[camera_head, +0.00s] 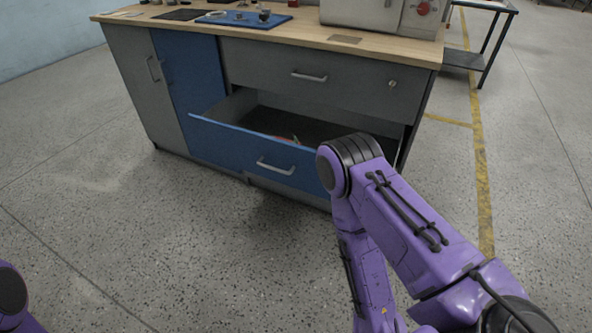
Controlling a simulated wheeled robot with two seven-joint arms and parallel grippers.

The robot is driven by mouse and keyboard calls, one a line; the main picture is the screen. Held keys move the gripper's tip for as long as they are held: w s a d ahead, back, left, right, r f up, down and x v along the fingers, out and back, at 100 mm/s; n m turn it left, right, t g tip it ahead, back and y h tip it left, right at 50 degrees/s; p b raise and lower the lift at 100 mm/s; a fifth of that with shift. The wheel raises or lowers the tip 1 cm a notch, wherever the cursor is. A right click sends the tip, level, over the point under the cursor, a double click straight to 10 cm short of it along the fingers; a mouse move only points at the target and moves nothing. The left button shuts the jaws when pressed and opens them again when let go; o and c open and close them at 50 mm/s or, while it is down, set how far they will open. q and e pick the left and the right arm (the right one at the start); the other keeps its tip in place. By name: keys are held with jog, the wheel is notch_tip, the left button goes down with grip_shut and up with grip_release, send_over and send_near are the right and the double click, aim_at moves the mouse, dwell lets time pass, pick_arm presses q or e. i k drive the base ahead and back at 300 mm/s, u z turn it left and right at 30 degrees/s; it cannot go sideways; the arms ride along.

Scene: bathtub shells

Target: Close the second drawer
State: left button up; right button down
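The second drawer (230,143) is pulled out of the grey cabinet, below the grey top drawer (290,78), which is shut. Its front is blue with a silver bar handle (275,167). A small reddish thing lies inside it, too small to identify. My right arm reaches in from the lower right, and its purple elbow covers the right end of the drawer front. The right gripper is out of view. Only a purple piece of my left arm shows at the lower left edge, and the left gripper is out of view.
The cabinet's wooden top (365,44) holds a blue mat (235,20) with small items and a grey machine (375,14). A dark metal table (470,58) stands at the back right. The speckled floor in front and to the left is clear.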

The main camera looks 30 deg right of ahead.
aim_at(238, 131)
jog(key=u, duration=1.05)
jog(key=i, duration=0.95)
jog(key=z, duration=2.3)
